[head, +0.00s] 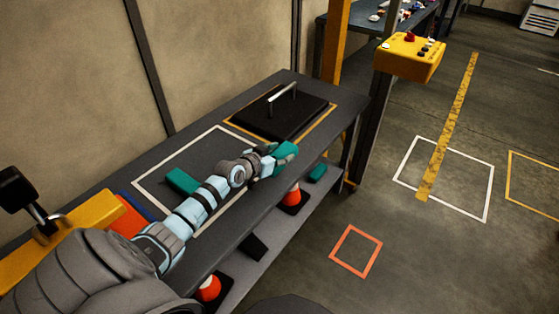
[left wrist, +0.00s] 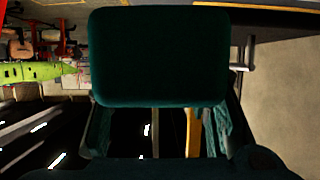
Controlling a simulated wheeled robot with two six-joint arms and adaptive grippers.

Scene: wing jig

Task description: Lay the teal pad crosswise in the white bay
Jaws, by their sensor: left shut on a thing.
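My left gripper (head: 270,158) is shut on a teal pad (head: 287,151), held above the bench near its front edge, right of the white bay. In the left wrist view the held pad (left wrist: 158,55) is a dark teal rounded block that fills the upper middle and hides much of the fingertips. The white bay (head: 175,153) is a white outline on the dark bench top. Another teal block (head: 182,181) lies inside it, beside my left arm. My arm crosses over the bay and hides part of it. My right gripper is not in view.
A black plate with a metal handle (head: 283,95) lies in the yellow-outlined bay behind the gripper. A yellow control box (head: 408,60) stands on a post at the right.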

